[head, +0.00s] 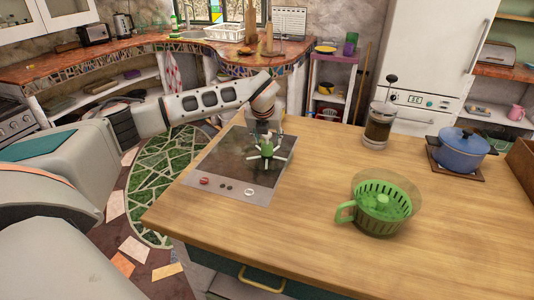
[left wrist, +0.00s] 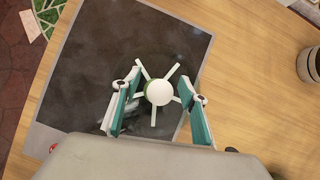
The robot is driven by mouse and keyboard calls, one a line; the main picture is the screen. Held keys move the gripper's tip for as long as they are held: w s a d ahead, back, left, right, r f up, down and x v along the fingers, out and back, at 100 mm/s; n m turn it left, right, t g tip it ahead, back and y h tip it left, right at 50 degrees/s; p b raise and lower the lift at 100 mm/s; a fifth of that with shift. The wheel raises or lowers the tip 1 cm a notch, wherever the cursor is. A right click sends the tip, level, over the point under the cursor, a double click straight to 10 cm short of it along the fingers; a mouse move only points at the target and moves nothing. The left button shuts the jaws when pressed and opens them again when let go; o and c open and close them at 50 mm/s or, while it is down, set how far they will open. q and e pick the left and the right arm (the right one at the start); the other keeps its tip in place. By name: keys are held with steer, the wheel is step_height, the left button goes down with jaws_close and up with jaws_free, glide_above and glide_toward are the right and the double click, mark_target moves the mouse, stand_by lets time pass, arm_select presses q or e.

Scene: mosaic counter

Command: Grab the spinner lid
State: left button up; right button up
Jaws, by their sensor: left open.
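The spinner lid (head: 267,151) has a round white-and-green knob and white spokes like a star. It sits over the dark cooktop set in the wooden counter. In the left wrist view the lid (left wrist: 158,93) shows from above, its knob between my two teal fingers. My left gripper (head: 264,134) is open at the lid, with gaps between the fingers and the knob; it also shows in the left wrist view (left wrist: 154,88). The green spinner basket in its clear bowl (head: 383,202), with a green handle, stands on the counter to the right. My right gripper is not in view.
A French press (head: 379,128) stands at the counter's back edge. A blue pot (head: 461,148) sits on a wooden trivet at the right. Cooktop knobs (head: 204,181) line its front edge. Bare wood lies between the cooktop and the bowl.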

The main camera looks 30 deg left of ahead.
arm_select(q)
steer(key=shift+x, duration=1.15)
steer(key=shift+w+a+f, duration=0.1)
steer(key=shift+w+f, duration=0.15)
jaws_close()
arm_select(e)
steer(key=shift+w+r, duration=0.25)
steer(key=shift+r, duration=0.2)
